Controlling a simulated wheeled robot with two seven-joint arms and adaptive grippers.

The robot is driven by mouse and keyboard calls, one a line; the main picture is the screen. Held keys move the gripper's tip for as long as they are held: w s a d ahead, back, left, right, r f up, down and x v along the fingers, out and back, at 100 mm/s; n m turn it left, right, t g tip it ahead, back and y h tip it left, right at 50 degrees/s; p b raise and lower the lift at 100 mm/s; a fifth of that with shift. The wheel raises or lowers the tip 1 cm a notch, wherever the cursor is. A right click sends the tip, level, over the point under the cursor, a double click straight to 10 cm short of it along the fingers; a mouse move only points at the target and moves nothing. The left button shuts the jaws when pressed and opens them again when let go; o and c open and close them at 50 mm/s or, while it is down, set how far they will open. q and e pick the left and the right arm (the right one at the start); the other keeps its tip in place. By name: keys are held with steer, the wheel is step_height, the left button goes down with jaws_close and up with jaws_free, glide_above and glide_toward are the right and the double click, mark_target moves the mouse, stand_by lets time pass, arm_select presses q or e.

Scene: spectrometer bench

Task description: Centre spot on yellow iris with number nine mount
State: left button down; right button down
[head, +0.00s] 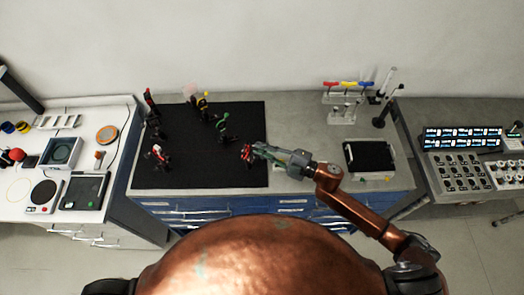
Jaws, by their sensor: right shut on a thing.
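My right gripper (254,151) reaches in from the right over the right edge of the black mat (205,178). It is shut on a small red and dark mount (246,154); its number is too small to read. A small mount with a yellow part (203,102), perhaps the yellow iris, stands at the back of the mat, left of my gripper. The light spot cannot be made out. My left gripper is not in view.
Other small mounts stand on the mat: one with green (223,121), one red and white (158,153), and one dark with a red top (149,97). A rack with coloured tops (346,98) and a black-topped tray (369,156) are at right. The mat's front is clear.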

steer(key=n+b, duration=0.2)
steer(key=n, duration=0.2)
stand_by(0.5)
steer(key=shift+r, duration=0.1)
steer(key=c, duration=1.9)
jaws_free()
steer(key=shift+c, duration=0.2)
steer(key=shift+d, duration=0.1)
steer(key=v, duration=1.1)
steer(key=shift+s+d, duration=0.25)
steer(key=shift+d, duration=0.05)
